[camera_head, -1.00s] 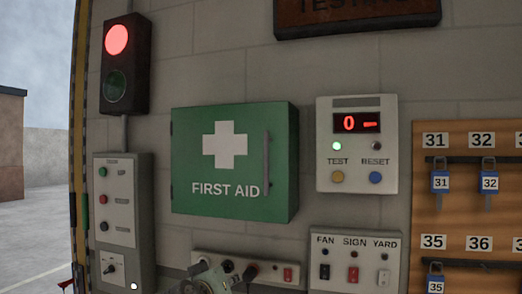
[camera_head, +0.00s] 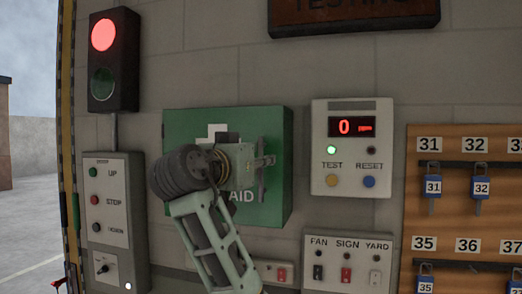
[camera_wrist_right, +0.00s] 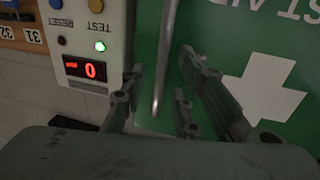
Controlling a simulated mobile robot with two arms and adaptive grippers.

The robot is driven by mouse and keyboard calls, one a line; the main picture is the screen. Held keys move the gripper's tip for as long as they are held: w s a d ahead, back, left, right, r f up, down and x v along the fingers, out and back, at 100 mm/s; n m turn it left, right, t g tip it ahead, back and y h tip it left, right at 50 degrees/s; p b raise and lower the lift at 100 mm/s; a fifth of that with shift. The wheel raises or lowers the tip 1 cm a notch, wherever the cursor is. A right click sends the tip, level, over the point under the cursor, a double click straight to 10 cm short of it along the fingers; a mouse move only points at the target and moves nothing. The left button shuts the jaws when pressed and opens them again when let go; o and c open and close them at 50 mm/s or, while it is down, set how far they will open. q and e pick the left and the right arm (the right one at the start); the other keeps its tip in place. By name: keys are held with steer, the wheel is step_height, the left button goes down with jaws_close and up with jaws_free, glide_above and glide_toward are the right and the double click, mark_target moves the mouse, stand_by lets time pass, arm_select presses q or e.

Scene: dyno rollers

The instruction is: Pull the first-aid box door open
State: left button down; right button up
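The green first-aid box (camera_head: 285,175) hangs on the wall, its door looking shut. My right gripper (camera_head: 266,161) is in front of the door's right side, at the vertical handle, and my arm covers much of the white cross and lettering. In the right wrist view, which is upside down, the grey handle (camera_wrist_right: 163,50) runs between the two spread fingers of my right gripper (camera_wrist_right: 160,85). Gaps show on both sides of the handle, so the fingers look open around it. My left gripper is out of view.
A test panel (camera_head: 352,148) with a red display is right of the box. A switch panel (camera_head: 348,262) is below it, and a key board (camera_head: 465,205) is further right. A signal light (camera_head: 113,60) and a button box (camera_head: 114,215) are at left.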

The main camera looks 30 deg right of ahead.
steer(key=shift+w+d, duration=0.3)
steer(key=shift+d, duration=0.3)
steer(key=shift+a, duration=0.1)
jaws_close()
